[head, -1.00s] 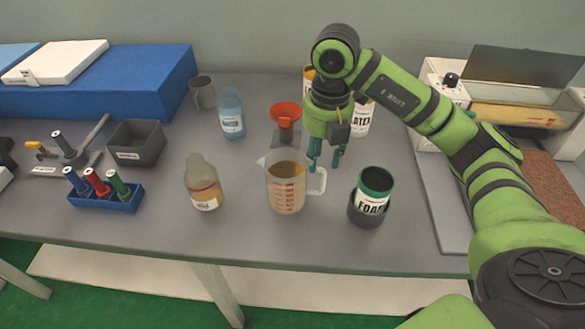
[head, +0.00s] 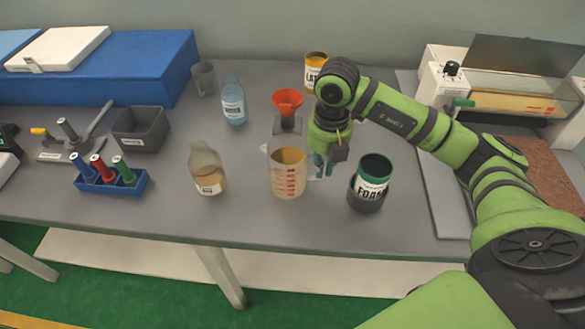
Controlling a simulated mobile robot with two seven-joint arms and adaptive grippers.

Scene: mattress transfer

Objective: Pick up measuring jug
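The measuring jug (head: 288,179) is clear with red markings and holds amber liquid. It stands upright on the grey table, its handle on the right side. My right gripper (head: 323,172) points down at the handle, its teal fingertips overlapping the handle in the picture. The fingers partly hide the handle, so I cannot tell whether they are closed on it or only around it. My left gripper is not in view.
A foam can in a dark holder (head: 365,199) stands close right of the gripper. A bottle (head: 207,171) stands left of the jug, and a red funnel (head: 287,101) on a stand is behind it. A latex can (head: 316,68) stands at the back. The table front is clear.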

